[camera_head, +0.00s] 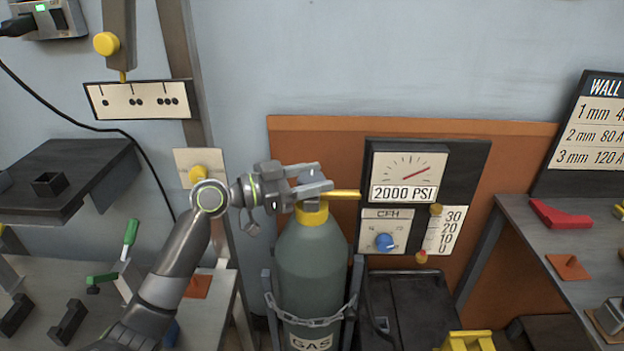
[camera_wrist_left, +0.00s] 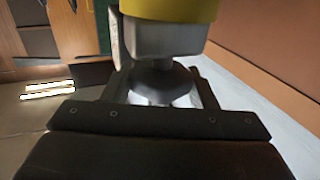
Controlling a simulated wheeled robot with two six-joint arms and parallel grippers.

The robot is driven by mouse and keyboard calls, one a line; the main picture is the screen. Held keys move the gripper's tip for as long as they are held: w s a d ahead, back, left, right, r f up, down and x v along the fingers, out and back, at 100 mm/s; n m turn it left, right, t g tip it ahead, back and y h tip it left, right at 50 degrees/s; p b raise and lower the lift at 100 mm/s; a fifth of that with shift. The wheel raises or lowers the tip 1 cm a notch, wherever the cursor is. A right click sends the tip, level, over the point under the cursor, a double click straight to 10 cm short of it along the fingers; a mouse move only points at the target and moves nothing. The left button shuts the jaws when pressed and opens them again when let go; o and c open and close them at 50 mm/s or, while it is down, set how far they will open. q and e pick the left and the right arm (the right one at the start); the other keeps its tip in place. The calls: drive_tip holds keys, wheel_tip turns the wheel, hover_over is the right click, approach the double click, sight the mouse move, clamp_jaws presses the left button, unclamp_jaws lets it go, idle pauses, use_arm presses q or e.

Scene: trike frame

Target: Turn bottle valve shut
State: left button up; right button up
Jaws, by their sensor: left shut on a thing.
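The gas bottle (camera_head: 312,262) is a grey-green cylinder standing upright, marked GAS, with a yellow collar (camera_head: 312,214) at its neck. My left gripper (camera_head: 318,178) reaches in from the left over the bottle's top. It is shut on the valve knob, which the fingers mostly hide in the head view. In the left wrist view, the dark rounded valve knob (camera_wrist_left: 160,85) sits between the fingers, beside a grey valve block (camera_wrist_left: 165,40) and the yellow collar (camera_wrist_left: 170,8). A yellow bar (camera_head: 345,194) sticks out to the right by the fingertips. My right gripper is not in view.
A gauge (camera_head: 410,170) right of the bottle reads 2000 PSI. Below it is a CFH panel with a blue knob (camera_head: 384,242). A chain (camera_head: 312,312) crosses the bottle's front. Shelves with fixtures stand left and right.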

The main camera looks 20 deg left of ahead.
use_arm(q)
drive_tip(key=o, duration=0.9)
drive_tip(key=shift+o, duration=0.2)
drive_tip(key=shift+s+a, duration=0.3)
drive_tip(key=shift+a, duration=0.15)
drive_tip(key=b+v, duration=0.2)
drive_tip(key=v, duration=1.4)
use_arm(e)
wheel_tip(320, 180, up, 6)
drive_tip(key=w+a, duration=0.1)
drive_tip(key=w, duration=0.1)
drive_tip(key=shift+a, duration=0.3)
use_arm(q)
drive_tip(key=shift+s+a, duration=0.1)
drive_tip(key=shift+a, duration=0.05)
